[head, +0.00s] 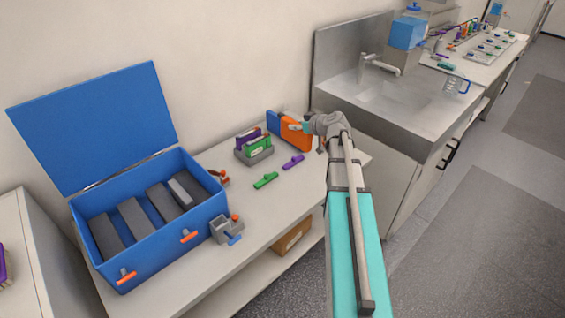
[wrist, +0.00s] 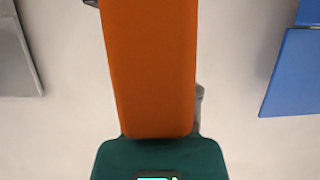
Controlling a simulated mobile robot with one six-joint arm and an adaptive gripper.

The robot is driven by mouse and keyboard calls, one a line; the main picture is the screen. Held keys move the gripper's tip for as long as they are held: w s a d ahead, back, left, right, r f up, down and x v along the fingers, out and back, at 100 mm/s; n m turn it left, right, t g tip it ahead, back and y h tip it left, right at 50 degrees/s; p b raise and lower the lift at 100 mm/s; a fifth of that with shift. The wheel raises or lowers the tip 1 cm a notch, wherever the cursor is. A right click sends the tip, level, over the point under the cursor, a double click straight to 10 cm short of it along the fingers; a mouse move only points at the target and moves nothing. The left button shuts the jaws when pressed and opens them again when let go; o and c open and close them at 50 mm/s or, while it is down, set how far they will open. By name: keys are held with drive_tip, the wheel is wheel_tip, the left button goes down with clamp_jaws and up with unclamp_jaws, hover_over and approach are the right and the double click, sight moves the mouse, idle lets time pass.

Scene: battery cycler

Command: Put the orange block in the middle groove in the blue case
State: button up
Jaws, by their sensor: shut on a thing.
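The blue case (head: 150,247) stands open on the left of the bench, its lid (head: 95,128) tilted up at the back. Several dark grey bars lie side by side inside it, with grooves between them; a lighter grey piece sits toward the right. The orange block (head: 290,133) stands upright at the far end of the bench. My gripper (head: 306,127) is shut on it. In the wrist view the orange block (wrist: 152,70) fills the middle, above a teal part of my gripper. The fingertips are hidden, and I cannot tell whether the block touches the bench.
A blue block (head: 271,122) stands close beside the orange one. A grey holder (head: 256,155) with purple and green pieces, loose green (head: 265,181) and purple clips (head: 293,162), and a small grey fixture (head: 226,229) lie between case and gripper. A sink (head: 400,100) is at right.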

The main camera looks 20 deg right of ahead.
idle(0.3)
drive_tip(key=w+d+f+b, duration=0.1)
drive_tip(key=w+f+b, duration=0.8)
drive_tip(key=w, duration=0.4)
drive_tip(key=shift+d, duration=0.1)
drive_tip(key=shift+w+f, duration=0.1)
drive_tip(key=shift+w, duration=0.05)
drive_tip(key=shift+w+f+b, duration=0.15)
drive_tip(key=shift+f+b, duration=0.85)
drive_tip(key=shift+b, duration=0.05)
drive_tip(key=shift+w+f+b, duration=0.15)
drive_tip(key=shift+f+b, duration=0.8)
drive_tip(key=shift+b, duration=0.05)
drive_tip(key=shift+f, duration=0.1)
